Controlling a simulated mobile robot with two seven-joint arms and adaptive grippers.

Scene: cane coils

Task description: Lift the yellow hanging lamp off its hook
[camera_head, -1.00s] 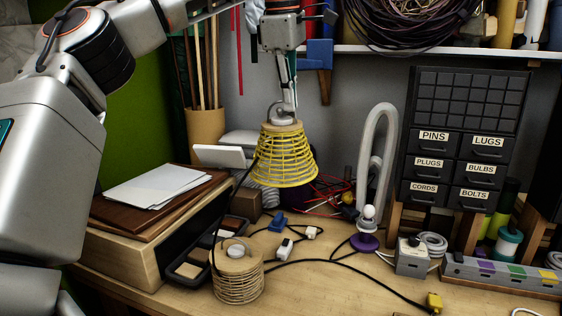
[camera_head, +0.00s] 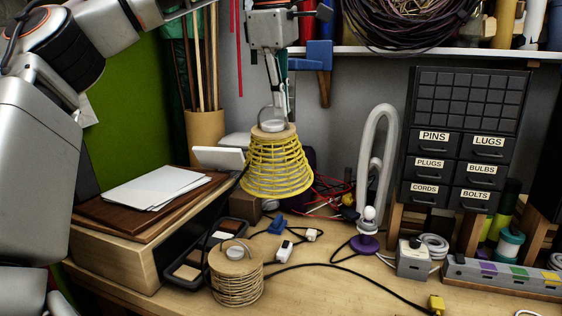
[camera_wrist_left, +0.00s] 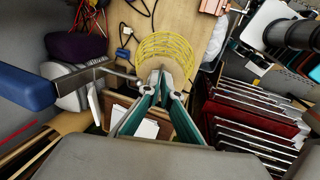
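The yellow hanging lamp (camera_head: 277,168), with a ribbed wire shade, a wooden cap and a metal ring on top, hangs in the air above the bench. My left gripper (camera_head: 279,108) is above it, its fingers at the ring. In the left wrist view the lamp (camera_wrist_left: 168,42) lies just beyond the fingertips (camera_wrist_left: 160,90), which are close together at its top. A metal hook rod (camera_wrist_left: 88,76) reaches from a blue mount (camera_wrist_left: 28,88) to beside the fingers. The blue mount also shows in the head view (camera_head: 319,54).
A wooden spool (camera_head: 236,277) stands on the bench below the lamp. A purple-based bulb (camera_head: 366,243) and a tall grey loop (camera_head: 373,165) stand to the right. The black drawer cabinet (camera_head: 458,140) is farther right. A box with papers (camera_head: 157,188) is at left.

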